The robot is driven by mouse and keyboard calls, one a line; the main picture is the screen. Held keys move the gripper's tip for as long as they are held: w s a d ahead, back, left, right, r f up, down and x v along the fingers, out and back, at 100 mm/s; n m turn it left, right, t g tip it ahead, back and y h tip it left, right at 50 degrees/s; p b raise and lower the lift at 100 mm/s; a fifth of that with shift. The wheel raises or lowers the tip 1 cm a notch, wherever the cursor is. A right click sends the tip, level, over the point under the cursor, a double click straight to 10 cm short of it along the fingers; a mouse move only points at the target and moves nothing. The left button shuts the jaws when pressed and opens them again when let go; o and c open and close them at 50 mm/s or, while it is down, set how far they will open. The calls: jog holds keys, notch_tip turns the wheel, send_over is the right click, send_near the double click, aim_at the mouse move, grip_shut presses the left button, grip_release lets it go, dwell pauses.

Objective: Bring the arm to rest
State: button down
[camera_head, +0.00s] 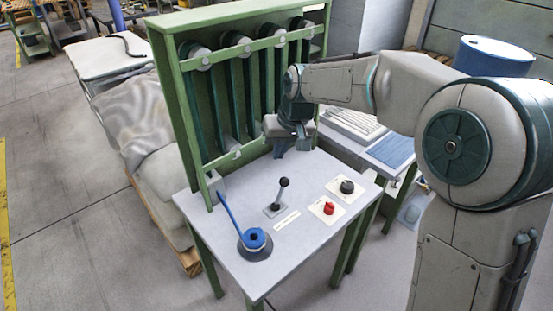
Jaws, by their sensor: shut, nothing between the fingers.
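My gripper (303,147) hangs at the end of my arm, above the back right part of the grey control table (231,277). It is shut and empty, with its fingers pointing down. It is apart from the controls on the table. My arm reaches in from the right, bent at the elbow, with its forearm crossing in front of the green frame's right side. The fingertips are small and partly blend with the background.
The table carries a black-knobbed lever (280,193), a red knob (329,208), a black knob (347,187) and a blue handle (254,239). The green extruder frame (184,148) stands along its back. A blue barrel (495,55) stands at upper right.

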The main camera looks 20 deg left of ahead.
jog(key=shift+d+r, duration=0.1)
jog(key=shift+d, duration=0.05)
dwell(0.3)
jog(key=s+d+m+h, duration=0.1)
jog(key=s+d+m, duration=0.2)
jog(key=s+d, duration=0.7)
jog(key=s+d+f+m+t+h, duration=0.1)
jog(key=s+d+m+h, duration=0.1)
jog(key=s+d, duration=0.9)
jog(key=d+m, duration=0.1)
jog(key=d, duration=0.7)
jog(key=shift+s+d+m, duration=0.2)
jog(key=shift+d+m, duration=0.1)
jog(key=shift+d, duration=0.05)
jog(key=shift+f, duration=0.1)
